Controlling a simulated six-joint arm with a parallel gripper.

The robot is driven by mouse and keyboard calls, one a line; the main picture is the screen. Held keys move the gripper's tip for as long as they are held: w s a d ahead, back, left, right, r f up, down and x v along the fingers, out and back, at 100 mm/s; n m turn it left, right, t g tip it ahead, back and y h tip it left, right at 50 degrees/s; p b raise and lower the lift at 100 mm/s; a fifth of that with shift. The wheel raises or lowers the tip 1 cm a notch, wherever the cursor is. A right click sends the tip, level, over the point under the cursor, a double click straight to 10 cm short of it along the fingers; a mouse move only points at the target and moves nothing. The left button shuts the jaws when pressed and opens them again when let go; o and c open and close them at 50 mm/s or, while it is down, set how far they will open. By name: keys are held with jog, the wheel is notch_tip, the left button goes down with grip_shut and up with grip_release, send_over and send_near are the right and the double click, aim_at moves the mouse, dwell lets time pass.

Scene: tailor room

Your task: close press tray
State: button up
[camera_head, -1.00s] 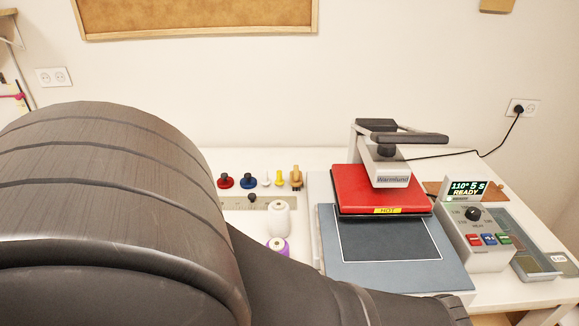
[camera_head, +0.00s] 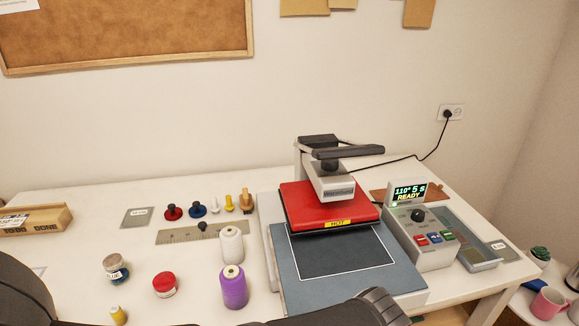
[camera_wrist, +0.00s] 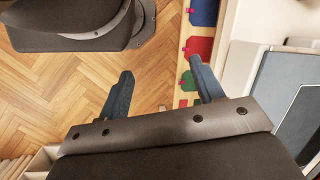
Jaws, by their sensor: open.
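The press tray (camera_head: 408,284) is a blue-grey slab with a black, white-outlined pad, sticking out forward from under the red heat plate (camera_head: 322,205) of the press. The plate is raised above the tray's back part and bears a yellow HOT label. In the wrist view a blue-grey, light-edged corner at the right (camera_wrist: 300,110) looks like the tray. My gripper (camera_wrist: 160,68) is open and empty over the floor, left of that corner and apart from it. The head view does not show my fingers; dark parts of my arm cover its bottom edge.
A control box (camera_head: 428,248) reading READY stands right of the press. A purple thread cone (camera_head: 233,288), white cone (camera_head: 231,245) and ruler (camera_head: 190,233) lie to its left. In the wrist view, a wooden strip with coloured squares (camera_wrist: 197,50) runs beside my fingers.

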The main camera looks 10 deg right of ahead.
jog(key=shift+w+d, duration=0.1)
jog(key=shift+w, duration=0.05)
jog(key=c, duration=0.7)
jog(key=shift+w+d+m+t+y, duration=0.2)
jog(key=shift+d+m+t+y, duration=0.1)
jog(key=shift+m+y, duration=0.35)
jog(key=c, duration=0.4)
jog(key=d+m+t, duration=0.1)
jog(key=w+d+m+t+y, duration=0.1)
jog(key=d+m, duration=0.1)
jog(key=w+d+m+t+y, duration=0.1)
jog(key=m, duration=0.1)
jog(key=shift+w+d+m+t+y, duration=0.15)
jog(key=shift+d+m+t+y, duration=0.1)
jog(key=shift+t, duration=0.15)
grip_shut()
jog(key=m+t+h, duration=0.7)
jog(key=m+t, duration=0.5)
jog(key=m, duration=0.3)
send_near(408, 302)
jog(key=w, duration=0.7)
jog(key=shift+f, duration=0.2)
